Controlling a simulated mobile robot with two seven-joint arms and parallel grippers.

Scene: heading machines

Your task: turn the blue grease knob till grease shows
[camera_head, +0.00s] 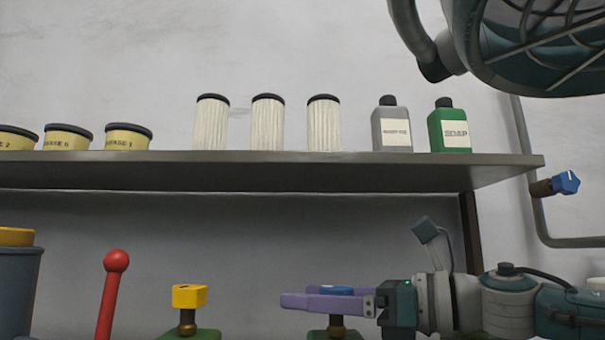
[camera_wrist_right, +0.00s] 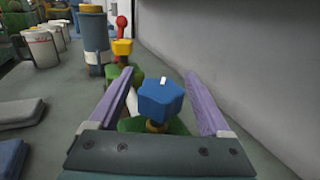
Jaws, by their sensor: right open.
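A blue knob (camera_head: 337,290) with a faceted head stands on a green base at the lower middle of the head view, partly hidden by my fingers. In the right wrist view the blue knob (camera_wrist_right: 161,102) shows a white mark on top and a brass-coloured stem below. My right gripper (camera_head: 296,295) comes in from the right with its purple fingers level around the knob's height. In the wrist view the right gripper (camera_wrist_right: 160,79) is open, one finger on each side of the knob, with a gap visible on both sides. My left gripper is not in view.
A yellow knob (camera_head: 189,296) and a red-topped lever (camera_head: 115,262) stand left of the blue knob. A shelf (camera_head: 260,176) with tins, filters and bottles runs above. Another blue knob (camera_head: 566,182) sits on a wall pipe. A wall (camera_wrist_right: 235,70) borders the bench.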

